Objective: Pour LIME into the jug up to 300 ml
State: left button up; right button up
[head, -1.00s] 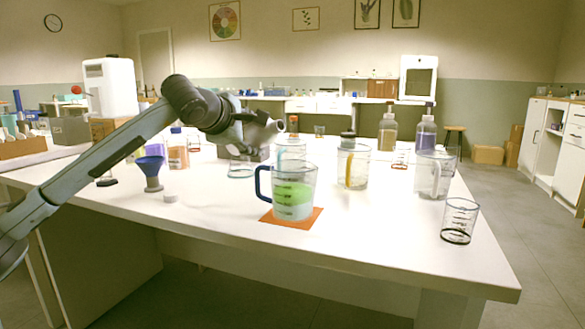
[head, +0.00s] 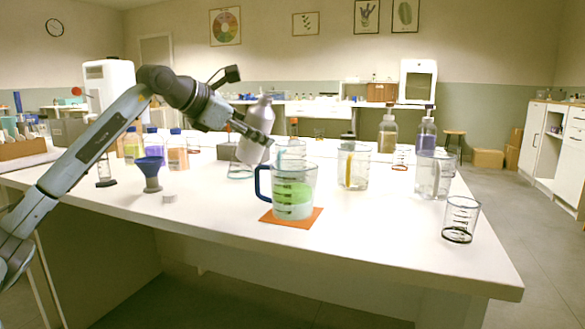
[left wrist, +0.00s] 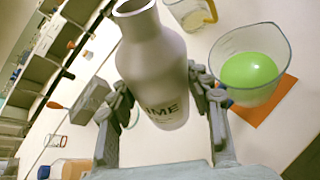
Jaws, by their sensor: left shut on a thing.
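My left gripper (head: 249,133) is shut on a grey bottle (head: 258,122), held tilted slightly from upright above the table, behind and left of the jug. In the left wrist view the bottle (left wrist: 155,65) shows the letters "IME" and an open mouth, with the fingers (left wrist: 160,112) on both sides. The clear jug (head: 293,190) with a dark blue handle stands on an orange mat (head: 268,217) and holds green liquid. The jug also shows in the left wrist view (left wrist: 277,45), apart from the bottle. The exact liquid level is too small to read. My right gripper is not in view.
A blue funnel (head: 151,172) and a small white cap (head: 170,198) stand left of the jug. More jugs (head: 353,168), an empty beaker (head: 460,219) and brown and purple bottles (head: 426,133) stand to the right. The front table strip is clear.

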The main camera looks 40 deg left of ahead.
pick_arm(q)
jog(key=shift+a+r+n+h, duration=0.25)
jog(key=shift+n+h, duration=0.35)
jog(key=shift+n, duration=0.1)
jog(key=shift+a+r+n+h, duration=0.2)
jog(key=shift+r+n+h, duration=0.5)
jog(key=shift+n, duration=0.1)
jog(key=a+r+p, duration=0.3)
jog(key=r+p, duration=0.1)
jog(key=shift+a+r+p, duration=0.1)
jog(key=shift+a+p, duration=0.2)
jog(key=shift+a, duration=0.1)
jog(key=shift+a+r+p, duration=0.4)
jog(key=shift+a+p, duration=0.15)
jog(key=shift+a, duration=0.05)
